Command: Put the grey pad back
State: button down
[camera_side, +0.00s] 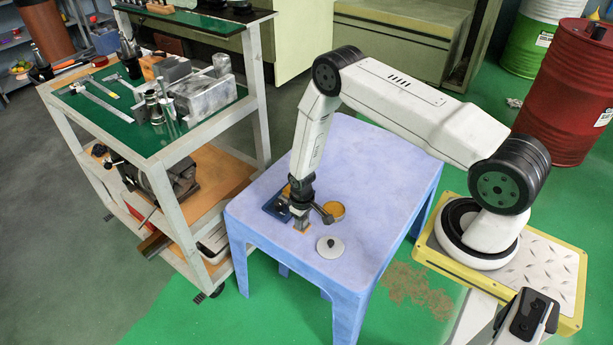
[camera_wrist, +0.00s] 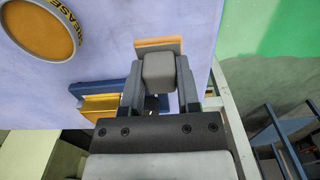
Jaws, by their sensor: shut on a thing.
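The grey pad (camera_wrist: 160,71) is a rounded grey block with a tan strip along its far edge. My gripper (camera_wrist: 160,88) is shut on it, one finger on each side. In the side view my gripper (camera_side: 300,216) points down at the near left part of the table, with the tan part of the pad (camera_side: 302,229) low under it; I cannot tell if it touches the table. A blue holder (camera_side: 271,208) is just left of my gripper. In the wrist view the blue holder (camera_wrist: 103,87) has a gold-yellow block (camera_wrist: 100,104) at it, partly hidden by my gripper.
An open tin with an orange-brown filling (camera_side: 334,210) stands close right of my gripper; its rim lettering ends in "EASE" in the wrist view (camera_wrist: 40,28). A pale round lid with a black knob (camera_side: 330,246) lies nearer. The blue-violet table (camera_side: 375,165) is clear behind.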

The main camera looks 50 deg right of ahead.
jog(key=shift+w+f, duration=0.15)
jog(key=shift+f, duration=0.1)
jog(key=shift+w+f, duration=0.1)
jog(key=shift+w, duration=0.05)
jog(key=shift+f, duration=1.55)
jog(key=shift+f, duration=0.15)
jog(key=shift+c, duration=1.6)
grip_release()
jog(key=shift+r, duration=6.15)
